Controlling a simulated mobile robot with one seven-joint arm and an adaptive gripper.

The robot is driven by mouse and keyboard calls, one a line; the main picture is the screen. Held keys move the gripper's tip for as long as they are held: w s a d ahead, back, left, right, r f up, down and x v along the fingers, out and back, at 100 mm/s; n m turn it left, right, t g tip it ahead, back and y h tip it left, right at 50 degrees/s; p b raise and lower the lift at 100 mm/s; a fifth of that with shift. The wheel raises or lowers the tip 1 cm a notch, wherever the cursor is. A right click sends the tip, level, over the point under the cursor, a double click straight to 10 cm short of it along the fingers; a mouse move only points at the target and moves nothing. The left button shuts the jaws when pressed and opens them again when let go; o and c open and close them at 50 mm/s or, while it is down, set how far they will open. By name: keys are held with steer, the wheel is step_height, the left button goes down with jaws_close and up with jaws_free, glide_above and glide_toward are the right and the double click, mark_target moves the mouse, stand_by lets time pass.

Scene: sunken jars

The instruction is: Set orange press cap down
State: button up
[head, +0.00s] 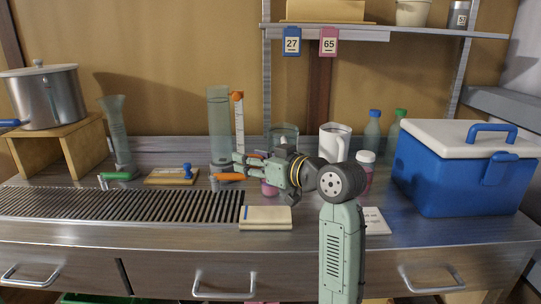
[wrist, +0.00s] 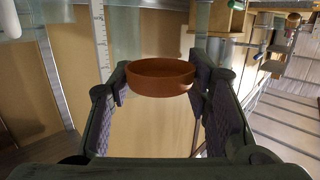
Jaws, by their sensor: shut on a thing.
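The orange press cap (wrist: 160,78) is a short round orange-brown disc in the wrist view. It sits between the two fingertips of my gripper (wrist: 160,84), which touch it on both sides. In the head view my gripper (head: 243,165) reaches left, low over the middle of the bench. Only a sliver of orange shows at its fingers there, so the cap is mostly hidden. I cannot tell the exact gap between the cap and any surface below.
An orange-handled item (head: 228,177) lies just below the fingertips. A pink jar (head: 269,189) stands under the gripper. A tall glass cylinder (head: 219,125) and a ruler (head: 239,125) stand behind. A cream pad (head: 266,217) lies in front. A blue cooler (head: 465,175) is at right.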

steer(key=w+d+p, duration=0.1)
steer(key=w, duration=0.3)
steer(key=w+d+p, duration=0.1)
steer(key=w, duration=0.3)
steer(key=w+d+f, duration=0.1)
steer(key=w+d, duration=0.1)
steer(key=w, duration=0.2)
steer(key=shift+p, duration=0.4)
steer(key=f, duration=0.1)
steer(key=w+f+p, duration=0.1)
steer(key=shift+d+f, duration=0.1)
steer(key=shift+f, duration=0.25)
steer(key=shift+s+f, duration=0.1)
steer(key=shift+f, duration=0.3)
steer(key=shift+c, duration=0.7)
steer(key=o, duration=0.9)
